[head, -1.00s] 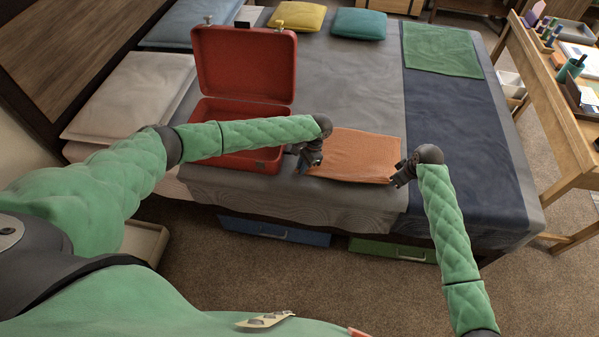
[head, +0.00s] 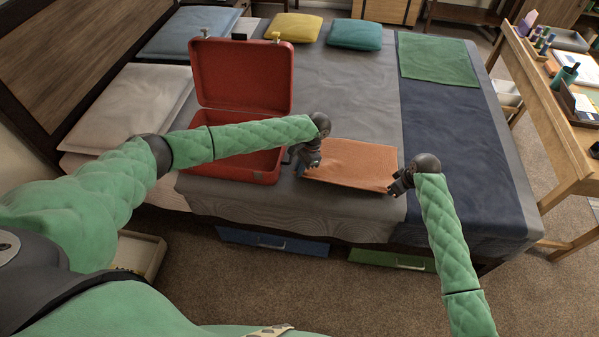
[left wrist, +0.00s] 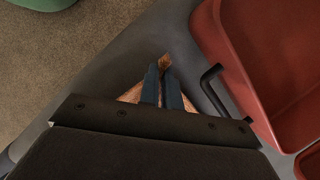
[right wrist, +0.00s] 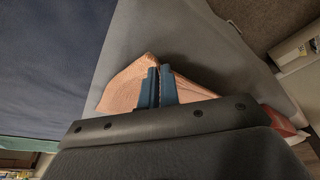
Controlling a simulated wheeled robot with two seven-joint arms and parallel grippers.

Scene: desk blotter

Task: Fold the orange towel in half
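The orange towel (head: 352,163) lies near the front edge of the bed, right of the red suitcase. My left gripper (head: 300,172) is at its near left corner; in the left wrist view the fingers (left wrist: 165,72) are together with a bit of orange cloth at their tips. My right gripper (head: 392,190) is at the near right corner; in the right wrist view the fingers (right wrist: 158,72) are nearly together, with the cloth (right wrist: 126,88) bunched up at them. Both look shut on the towel. The fingers hide part of the cloth.
The open red suitcase (head: 240,75) stands close left of the towel, beside my left forearm. The dark blue blanket (head: 460,150) to the right is bare, with a green cloth (head: 438,60) at its far end. Grey bedding (head: 350,95) behind the towel is clear.

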